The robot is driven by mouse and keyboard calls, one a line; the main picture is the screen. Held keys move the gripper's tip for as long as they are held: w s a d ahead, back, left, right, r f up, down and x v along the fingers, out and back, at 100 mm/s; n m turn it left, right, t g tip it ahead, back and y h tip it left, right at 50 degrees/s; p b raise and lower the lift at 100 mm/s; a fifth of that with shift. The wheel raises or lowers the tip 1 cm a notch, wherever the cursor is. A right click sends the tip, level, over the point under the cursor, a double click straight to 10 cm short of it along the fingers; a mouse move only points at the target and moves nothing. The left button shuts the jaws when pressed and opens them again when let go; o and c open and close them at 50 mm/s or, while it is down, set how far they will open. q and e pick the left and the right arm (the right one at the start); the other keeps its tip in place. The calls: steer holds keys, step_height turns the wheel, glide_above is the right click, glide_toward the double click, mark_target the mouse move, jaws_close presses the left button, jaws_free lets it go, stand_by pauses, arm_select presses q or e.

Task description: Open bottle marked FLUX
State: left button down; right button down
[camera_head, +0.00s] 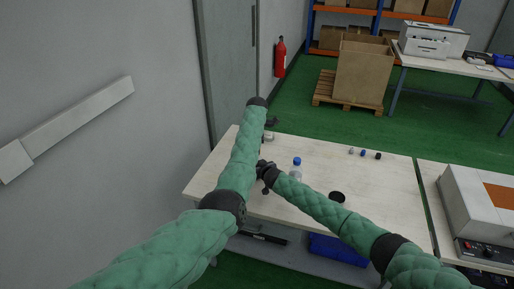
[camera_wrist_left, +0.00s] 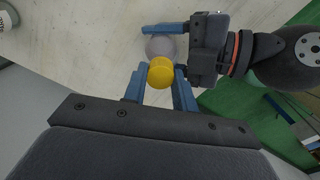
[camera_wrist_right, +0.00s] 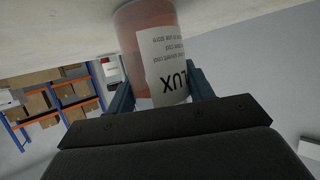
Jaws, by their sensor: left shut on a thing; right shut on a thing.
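The FLUX bottle (camera_wrist_right: 133,40) is reddish-orange and translucent. Its white label shows the letters LUX in the right wrist view. My right gripper (camera_wrist_right: 158,92) is shut on the bottle's body. In the left wrist view the bottle's pale round form (camera_wrist_left: 153,45) shows behind a yellow cap (camera_wrist_left: 160,71). My left gripper (camera_wrist_left: 159,82) has its blue fingers on both sides of the yellow cap and is shut on it. The cap overlaps the bottle there; I cannot tell whether it is still attached. In the head view my left arm hides the bottle and cap.
On the wooden table (camera_head: 375,185) stand a clear bottle with a blue cap (camera_head: 297,168), a pale jar (camera_head: 268,137) beside my left arm, a black round object (camera_head: 337,197) and several small caps (camera_head: 363,153) at the back. A wall and door flank the table's left.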

arm_select(q)
steer(key=shift+r, duration=1.2)
stand_by(0.4)
steer(key=shift+r, duration=1.95)
arm_select(e)
steer(key=shift+c, duration=2.4)
jaws_free()
